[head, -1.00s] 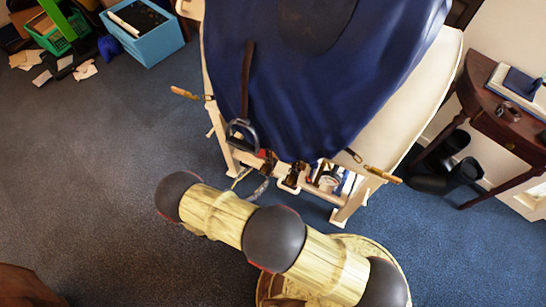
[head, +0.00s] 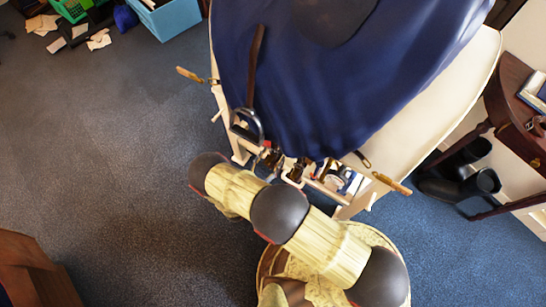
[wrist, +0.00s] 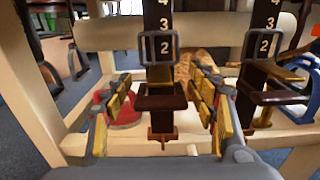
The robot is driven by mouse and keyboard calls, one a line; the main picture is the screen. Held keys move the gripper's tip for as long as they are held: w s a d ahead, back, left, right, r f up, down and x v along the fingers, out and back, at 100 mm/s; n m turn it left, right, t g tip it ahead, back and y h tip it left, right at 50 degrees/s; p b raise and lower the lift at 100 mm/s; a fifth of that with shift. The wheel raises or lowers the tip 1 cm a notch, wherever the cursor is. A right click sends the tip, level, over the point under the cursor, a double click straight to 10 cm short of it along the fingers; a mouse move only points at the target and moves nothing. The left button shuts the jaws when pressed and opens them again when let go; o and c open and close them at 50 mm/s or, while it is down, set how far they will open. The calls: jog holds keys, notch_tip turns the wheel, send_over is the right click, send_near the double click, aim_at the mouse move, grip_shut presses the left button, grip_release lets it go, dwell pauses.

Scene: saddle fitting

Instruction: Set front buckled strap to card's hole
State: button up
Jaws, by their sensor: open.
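A dark strap marked 4, 3, 2 (wrist: 158,20) hangs in the middle of the wrist view. A metal buckle (wrist: 158,47) sits on it near the 2, with a dark brown block-like piece (wrist: 160,97) below. A second, similar numbered strap (wrist: 262,35) with its own buckle (wrist: 263,46) hangs to the right. My gripper (wrist: 160,88) is open, one finger on each side of the first strap's lower part, with gaps visible. In the head view these straps are small and partly hidden below the blue-covered saddle form (head: 330,90). I cannot make out a card.
A cream wooden stand (wrist: 75,105) with rails surrounds the straps closely. A stirrup (head: 247,125) hangs on the left. Wooden-handled pieces (head: 391,183) stick out. A dark table (head: 520,140) and black boots (head: 460,180) stand at the right. Carpet (head: 110,150) is clear at left.

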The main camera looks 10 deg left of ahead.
jog(key=shift+w+d, duration=0.15)
jog(key=shift+w, duration=0.2)
jog(key=shift+c, duration=0.3)
grip_shut()
dwell(0.4)
